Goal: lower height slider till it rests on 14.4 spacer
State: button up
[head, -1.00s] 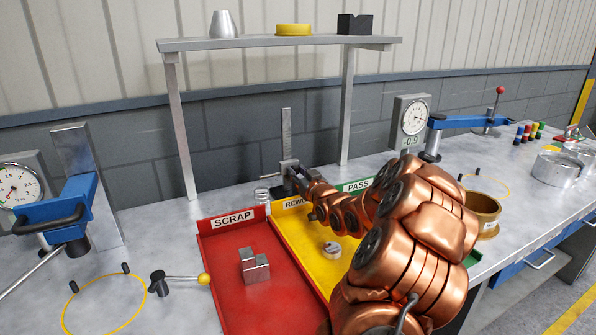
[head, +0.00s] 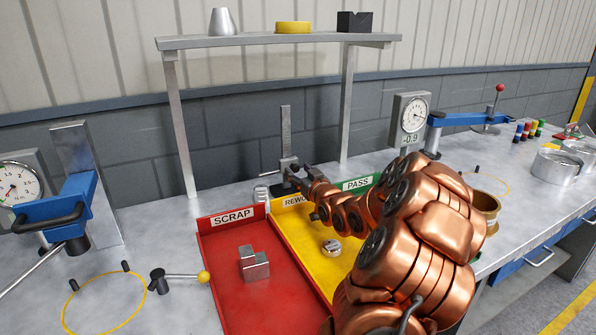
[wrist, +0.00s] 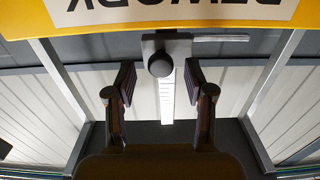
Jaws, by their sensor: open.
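The height gauge's upright scale (head: 286,128) stands behind the trays in the head view. Its slider (head: 287,163) sits low on the scale, close to my gripper (head: 292,172). In the wrist view, which is upside down, the slider (wrist: 182,46) has a dark round knob (wrist: 160,64), with the pale scale (wrist: 167,98) behind it. My gripper (wrist: 161,78) is open, one finger on each side of the knob with gaps visible. A small silver round piece (head: 262,193) stands left of the gauge; I cannot tell whether it is the 14.4 spacer. The slider's underside is hidden.
A red SCRAP tray (head: 222,285) holds a stepped metal block (head: 254,264). A yellow REWORK tray (head: 300,245) holds a small round part (head: 332,248). The green PASS tray (head: 358,184) is partly behind my arm. A shelf (head: 280,42) spans above.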

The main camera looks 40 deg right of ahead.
jog(key=v, duration=0.6)
jog(key=shift+s, duration=0.1)
jog(key=shift+c, duration=0.7)
jog(key=r+n+p, duration=0.1)
jog(key=r, duration=0.1)
jog(key=r+n+y+p, duration=0.1)
jog(key=s+r+n+p, duration=0.1)
jog(key=r, duration=0.1)
jog(key=shift+a+r+n+y, duration=0.25)
jog(key=shift+r+n+y, duration=0.1)
jog(key=shift+n+y, duration=0.05)
jog(key=c, duration=0.5)
jog(key=s+r+n+y+p, duration=0.1)
jog(key=n, duration=0.1)
jog(key=s+a+r+n+g+y+p, duration=0.1)
jog(key=n+p, duration=0.1)
jog(key=shift+r, duration=0.4)
grip_shut()
jog(key=shift+n+y, duration=0.3)
jog(key=shift+n, duration=0.1)
jog(key=shift+w+d+f+p, duration=0.5)
jog(key=shift+w+f, duration=0.5)
jog(key=shift+w, duration=0.55)
jog(key=shift+w+d+f+p, duration=0.5)
jog(key=shift+w+f, duration=0.45)
jog(key=shift+w, duration=0.55)
jog(key=shift+w+d+f+p, duration=0.3)
jog(key=shift+w+f+p, duration=0.3)
jog(key=shift+w+f, duration=0.7)
